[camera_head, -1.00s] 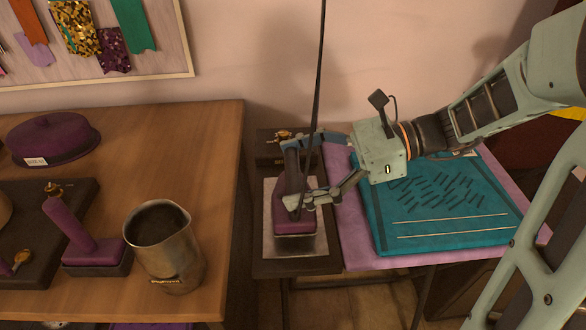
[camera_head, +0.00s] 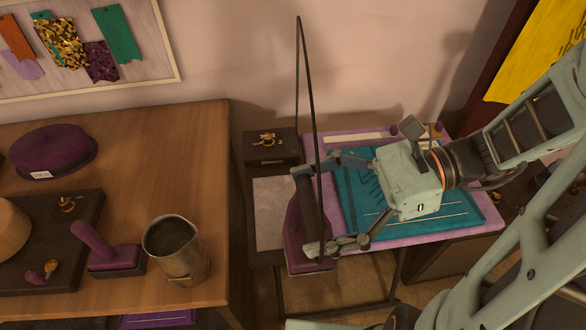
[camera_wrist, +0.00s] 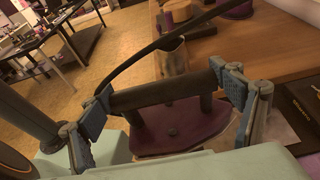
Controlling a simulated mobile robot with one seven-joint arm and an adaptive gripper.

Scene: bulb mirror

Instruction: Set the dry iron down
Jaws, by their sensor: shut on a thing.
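The dry iron (camera_head: 294,232) is purple with a dark handle and a black cord rising from it. My gripper (camera_head: 318,208) is shut on its handle, one finger at each end. In the wrist view the iron's purple body (camera_wrist: 180,125) hangs below the handle between my fingers (camera_wrist: 165,103). In the head view the iron is in front of the teal pressing cloth's left edge and overlaps the right side of the pale iron rest plate (camera_head: 270,205). It looks raised; its underside is hidden. The teal cloth (camera_head: 365,215) lies on a lilac-covered board.
A wooden table (camera_head: 180,130) at left holds a metal jug (camera_head: 174,250), a purple-handled block (camera_head: 112,250) and a purple round case (camera_head: 52,152). A dark box with a brass knob (camera_head: 270,147) stands behind the pale plate. The pale plate's left part is bare.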

